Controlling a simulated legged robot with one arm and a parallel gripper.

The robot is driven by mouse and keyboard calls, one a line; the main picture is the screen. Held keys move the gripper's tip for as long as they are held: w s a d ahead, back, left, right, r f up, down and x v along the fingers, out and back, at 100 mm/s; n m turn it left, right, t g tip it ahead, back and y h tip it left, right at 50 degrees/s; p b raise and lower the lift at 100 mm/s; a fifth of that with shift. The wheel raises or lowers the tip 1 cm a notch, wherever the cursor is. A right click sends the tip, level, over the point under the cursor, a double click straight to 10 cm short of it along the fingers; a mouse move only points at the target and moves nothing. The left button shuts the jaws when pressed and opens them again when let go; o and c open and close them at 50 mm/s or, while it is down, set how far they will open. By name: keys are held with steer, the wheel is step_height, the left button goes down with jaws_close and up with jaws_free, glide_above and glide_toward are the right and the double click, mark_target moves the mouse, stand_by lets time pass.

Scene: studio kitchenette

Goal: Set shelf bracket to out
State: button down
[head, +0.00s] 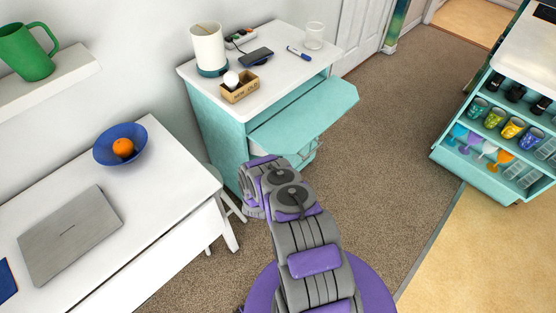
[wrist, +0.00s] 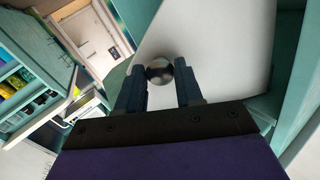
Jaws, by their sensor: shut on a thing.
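In the wrist view, my gripper (wrist: 157,84) is shut on a round, shiny grey knob (wrist: 159,68), with one dark finger on each side. A pale panel (wrist: 225,50) lies behind the knob. I cannot tell whether the knob belongs to the shelf bracket, and no bracket is clearly visible. In the head view, my arm reaches to the front of a teal cabinet (head: 218,140) with a white top. A teal leaf (head: 310,112) sticks out from the cabinet above the floor. My fingers and the knob cannot be made out there.
A mug shelf (head: 500,125) stands right; carpet between is clear.

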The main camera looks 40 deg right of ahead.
steer(key=shift+s+a+m+g+h, duration=0.25)
steer(key=shift+a+m+g+h, duration=0.55)
steer(key=shift+a+g, duration=0.45)
steer(key=c, duration=0.7)
jaws_free()
steer(key=shift+c, duration=0.2)
steer(key=v, duration=1.7)
steer(key=shift+a, duration=0.15)
steer(key=shift+s+f, duration=0.15)
